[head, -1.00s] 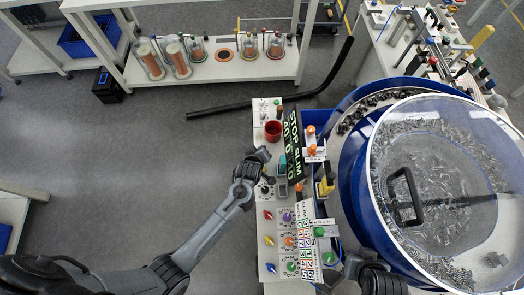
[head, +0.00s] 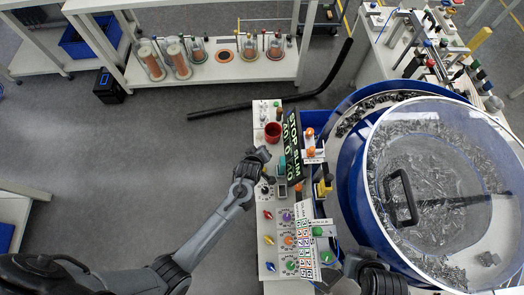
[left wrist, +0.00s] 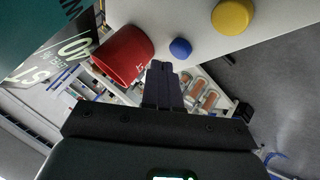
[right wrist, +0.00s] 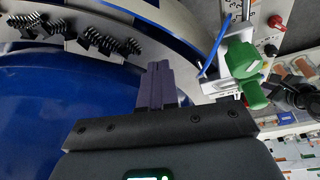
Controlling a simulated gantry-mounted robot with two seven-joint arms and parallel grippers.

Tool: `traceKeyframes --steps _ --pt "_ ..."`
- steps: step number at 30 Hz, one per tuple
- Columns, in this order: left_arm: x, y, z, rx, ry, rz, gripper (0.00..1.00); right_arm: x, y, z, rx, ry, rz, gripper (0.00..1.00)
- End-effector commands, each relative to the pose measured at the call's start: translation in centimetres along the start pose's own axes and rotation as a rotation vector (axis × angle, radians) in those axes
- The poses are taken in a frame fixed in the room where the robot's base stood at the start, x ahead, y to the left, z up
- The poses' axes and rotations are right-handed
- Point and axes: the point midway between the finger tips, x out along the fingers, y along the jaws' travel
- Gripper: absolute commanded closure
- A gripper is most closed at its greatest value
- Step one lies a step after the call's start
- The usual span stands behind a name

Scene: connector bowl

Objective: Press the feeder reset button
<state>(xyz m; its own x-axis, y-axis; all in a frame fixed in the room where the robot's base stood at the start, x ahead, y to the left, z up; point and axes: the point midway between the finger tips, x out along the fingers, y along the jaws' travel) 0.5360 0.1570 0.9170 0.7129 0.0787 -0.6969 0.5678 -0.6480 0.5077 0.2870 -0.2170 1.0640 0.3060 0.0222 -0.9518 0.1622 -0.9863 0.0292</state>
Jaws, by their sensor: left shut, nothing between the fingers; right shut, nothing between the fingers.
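No label that I can read marks the feeder reset button, so I cannot tell which control it is. A long white control panel (head: 261,225) carries several coloured buttons and knobs. In the left wrist view a red cylinder (left wrist: 123,54), a small blue button (left wrist: 180,48) and a yellow button (left wrist: 233,17) stand on it. My left gripper (head: 262,154) is shut and empty beside the panel's left edge, just below the red cylinder (head: 273,132). My right gripper (right wrist: 160,72) is shut and empty over the feeder edge, left of a green knob (right wrist: 243,60) on a white bracket.
The blue bowl feeder (head: 347,165) with a clear cover fills the right side. A black sign (head: 292,146) stands along the panel's right side. A black bent bar (head: 315,92) lies behind the panel. A white bench (head: 210,70) stands at the back left. Grey floor left of the panel is clear.

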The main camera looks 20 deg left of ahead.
Motion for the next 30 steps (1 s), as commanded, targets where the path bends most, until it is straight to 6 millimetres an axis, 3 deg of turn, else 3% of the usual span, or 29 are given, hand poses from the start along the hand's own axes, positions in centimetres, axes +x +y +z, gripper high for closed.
traceKeyframes --steps 13,30 --pt "-0.3 0.2 -0.2 0.0 0.0 0.0 1.0 -0.5 0.1 -0.1 -0.004 0.0 0.003 1.0" --pt "-3.5 2.5 -2.6 0.0 0.001 -0.001 1.0 -4.9 0.4 -1.5 -0.008 -0.001 0.007 1.0"
